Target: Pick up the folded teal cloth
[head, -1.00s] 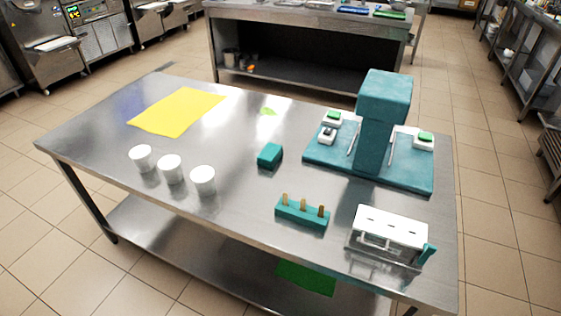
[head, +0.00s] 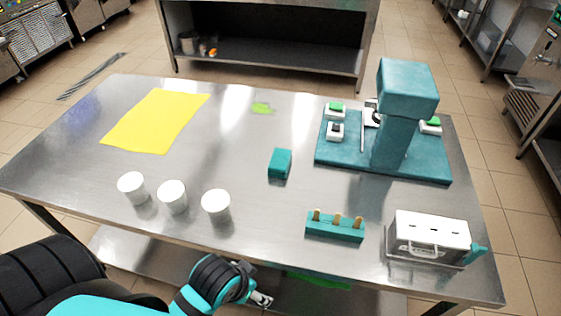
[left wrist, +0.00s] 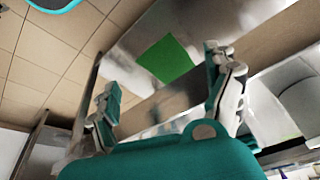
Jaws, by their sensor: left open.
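The folded teal cloth (head: 280,163) appears as a small teal block lying on the steel table (head: 240,140), near its middle. My left gripper (head: 262,298) is at the bottom of the head view, in front of the table's near edge, well short of the cloth and apart from it. In the left wrist view the left gripper (left wrist: 160,70) has its two fingers spread wide with nothing between them. The cloth cannot be made out in that view. My right gripper is not in view.
Three white cups (head: 173,197) stand near the front edge, left of the cloth. A teal holder with wooden sticks (head: 335,227), a white box (head: 430,238) and a teal machine (head: 395,135) stand to the right. A yellow sheet (head: 155,121) lies back left. A green sheet (left wrist: 166,60) lies below.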

